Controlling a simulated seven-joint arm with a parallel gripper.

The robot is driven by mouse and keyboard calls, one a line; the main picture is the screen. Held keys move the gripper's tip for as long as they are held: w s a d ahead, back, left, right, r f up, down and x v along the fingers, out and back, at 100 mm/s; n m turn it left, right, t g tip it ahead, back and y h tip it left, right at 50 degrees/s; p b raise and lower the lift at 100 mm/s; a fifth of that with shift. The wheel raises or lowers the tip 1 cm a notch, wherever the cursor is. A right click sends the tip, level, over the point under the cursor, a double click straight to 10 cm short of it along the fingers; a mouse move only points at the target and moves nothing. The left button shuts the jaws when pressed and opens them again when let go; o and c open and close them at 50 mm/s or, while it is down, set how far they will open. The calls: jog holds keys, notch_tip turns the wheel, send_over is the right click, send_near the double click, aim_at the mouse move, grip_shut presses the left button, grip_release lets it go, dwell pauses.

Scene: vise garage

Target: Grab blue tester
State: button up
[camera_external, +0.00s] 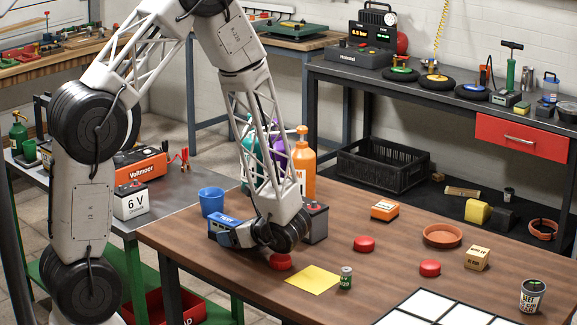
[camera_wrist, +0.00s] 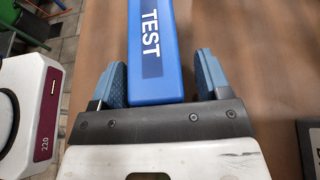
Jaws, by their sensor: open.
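The blue tester (camera_external: 221,224) is near the left edge of the wooden table in the external view. In the wrist view the blue tester (camera_wrist: 150,45) is a long blue bar with a dark "TEST" label, its near end between my fingers. My gripper (camera_wrist: 162,80) is open, with one blue-grey finger on each side of the tester. A small gap shows on the right; the left finger is very close to the tester, and I cannot tell if it touches. In the external view my gripper (camera_external: 232,237) is low at the tester, partly hiding it.
A blue cup (camera_external: 211,201) stands behind the tester. A grey box with terminals (camera_external: 316,222) and an orange bottle (camera_external: 303,165) stand close by. A red lid (camera_external: 281,261) and yellow sheet (camera_external: 313,279) lie in front. A white-and-maroon device (camera_wrist: 28,110) shows left in the wrist view.

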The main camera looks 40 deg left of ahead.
aim_at(228, 221)
jog(key=shift+c, duration=0.3)
jog(key=c, duration=1)
jog(key=shift+r, duration=0.1)
jog(key=shift+c, duration=0.2)
jog(key=shift+r, duration=1)
jog(key=shift+s+r, duration=0.4)
jog(key=shift+r, duration=0.3)
jog(key=s+d+r, duration=0.1)
jog(key=s, duration=1.4)
jog(key=shift+d+r, duration=0.15)
jog(key=shift+r, duration=0.05)
jog(key=shift+s, duration=0.1)
